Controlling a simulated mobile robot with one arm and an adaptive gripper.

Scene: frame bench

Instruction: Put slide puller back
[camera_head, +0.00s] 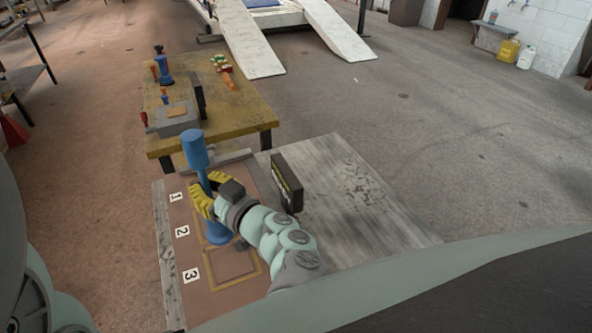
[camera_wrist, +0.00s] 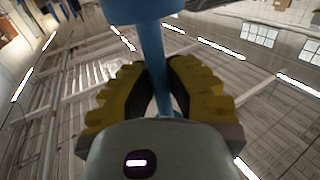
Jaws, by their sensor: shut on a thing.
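The blue slide puller (camera_head: 195,149) is upright, with a thick cylinder at the top, a thin rod and a round base low down. My gripper (camera_head: 203,194) has yellow fingers closed around the rod, below the top cylinder. In the wrist view the blue rod (camera_wrist: 158,75) passes between the yellow fingers (camera_wrist: 160,95). The base is over the brown board (camera_head: 198,303), beside label 2. I cannot tell whether it touches the board. The board has yellow outlined places labelled 1 (camera_head: 176,197), 2 (camera_head: 182,232) and 3 (camera_head: 190,275); my arm and the puller cover part of them.
A dark upright panel (camera_head: 287,183) stands on the grey bench (camera_head: 350,205), right of my gripper. The bench's right part is clear. Behind is a yellow worktable (camera_head: 240,118) with a grey box (camera_head: 173,119), another blue tool (camera_head: 164,72) and small coloured parts (camera_head: 222,65).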

